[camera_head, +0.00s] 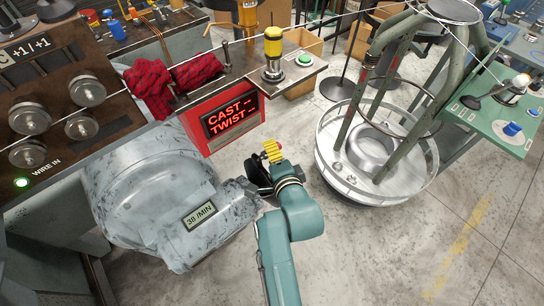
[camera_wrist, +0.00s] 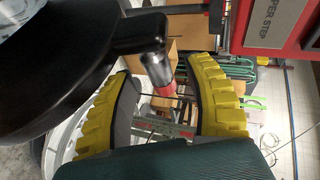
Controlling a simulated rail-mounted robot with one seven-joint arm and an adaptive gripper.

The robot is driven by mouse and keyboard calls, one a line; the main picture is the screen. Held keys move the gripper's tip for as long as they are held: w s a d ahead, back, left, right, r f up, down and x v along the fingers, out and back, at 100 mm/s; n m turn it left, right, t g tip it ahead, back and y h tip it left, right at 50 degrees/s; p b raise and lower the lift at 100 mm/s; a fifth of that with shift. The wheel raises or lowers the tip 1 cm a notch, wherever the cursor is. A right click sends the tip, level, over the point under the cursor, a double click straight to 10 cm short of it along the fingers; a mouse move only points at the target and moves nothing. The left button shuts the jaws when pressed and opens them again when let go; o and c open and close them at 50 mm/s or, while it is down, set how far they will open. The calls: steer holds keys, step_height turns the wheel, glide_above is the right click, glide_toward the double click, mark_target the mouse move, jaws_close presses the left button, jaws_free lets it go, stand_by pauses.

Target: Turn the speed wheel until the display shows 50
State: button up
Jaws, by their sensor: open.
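The display (camera_head: 199,215) on the grey motor housing reads 38 /MIN. The speed wheel (camera_head: 257,172) is black and sits at the housing's right side, partly hidden by my gripper (camera_head: 272,151). In the wrist view the wheel (camera_wrist: 60,55) fills the upper left. Its crank handle (camera_wrist: 158,72), metallic with a red end, sticks out between the yellow ribbed fingers of my gripper (camera_wrist: 162,85). The fingers are open, one on each side of the handle, with visible gaps. The handle is hidden in the head view.
A red sign box (camera_head: 231,117) reading CAST and TWIST stands just behind my gripper. A round wire stand (camera_head: 330,165) with green legs is to the right. A green panel (camera_head: 500,115) is at the far right. Floor in front is clear.

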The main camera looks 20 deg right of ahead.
steer(key=shift+w+f, duration=0.1)
steer(key=shift+w, duration=0.25)
jaws_close()
